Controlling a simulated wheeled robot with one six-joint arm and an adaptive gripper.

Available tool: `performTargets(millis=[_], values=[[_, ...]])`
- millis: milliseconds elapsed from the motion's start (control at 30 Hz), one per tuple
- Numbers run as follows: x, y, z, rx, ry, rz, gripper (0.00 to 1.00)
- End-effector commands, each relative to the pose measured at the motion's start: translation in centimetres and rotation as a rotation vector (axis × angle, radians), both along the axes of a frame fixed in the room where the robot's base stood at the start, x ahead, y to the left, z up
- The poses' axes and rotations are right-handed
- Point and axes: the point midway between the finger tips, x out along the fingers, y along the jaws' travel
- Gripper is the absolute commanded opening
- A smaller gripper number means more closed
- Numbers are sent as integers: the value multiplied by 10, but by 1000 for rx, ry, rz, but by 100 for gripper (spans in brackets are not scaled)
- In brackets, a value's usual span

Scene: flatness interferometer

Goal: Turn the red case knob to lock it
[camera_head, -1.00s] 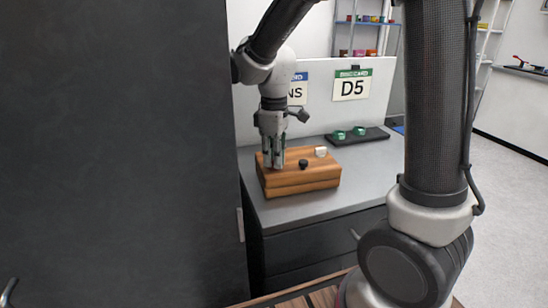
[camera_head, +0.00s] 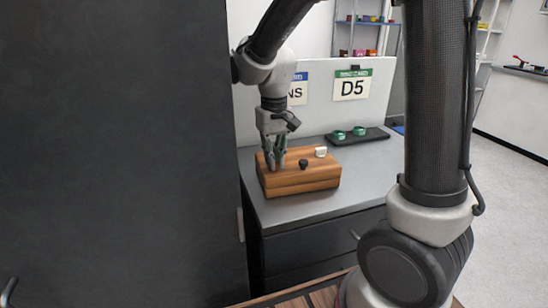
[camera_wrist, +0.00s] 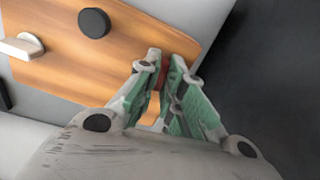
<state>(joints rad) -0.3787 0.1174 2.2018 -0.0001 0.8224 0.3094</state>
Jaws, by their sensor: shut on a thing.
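A wooden case (camera_head: 318,178) with several knobs on top stands on a grey counter. My gripper (camera_head: 275,168) points down at the left end of its top. In the wrist view my gripper (camera_wrist: 164,60) is shut on the red knob (camera_wrist: 163,70), of which only a sliver shows between the fingertips. The rest of the knob is hidden by the fingers. A round black knob (camera_head: 303,164) sits near the middle of the case, and it also shows in the wrist view (camera_wrist: 94,22). A white knob (camera_head: 320,151) sits at the case's far right.
A dark tray (camera_head: 372,135) with green items (camera_head: 339,135) lies behind the case to the right. A white panel with a D5 sign (camera_head: 352,88) stands behind. A tall dark cabinet (camera_head: 120,150) rises at left. The counter right of the case is clear.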

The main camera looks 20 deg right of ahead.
Motion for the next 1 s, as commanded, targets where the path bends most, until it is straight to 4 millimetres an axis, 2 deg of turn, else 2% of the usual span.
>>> performTargets(millis=[333, 800, 833, 900, 933, 1000], values=[[0, 0, 0, 0, -2, -108, 0], [1, 0, 0, 0, -2, -119, 0], [1, 0, 0, 0, -2, -119, 13], [0, 0, 0, 0, -2, -119, 26], [0, 0, 0, 0, -2, -119, 31], [0, 0, 0, 0, -1, -119, 31]])
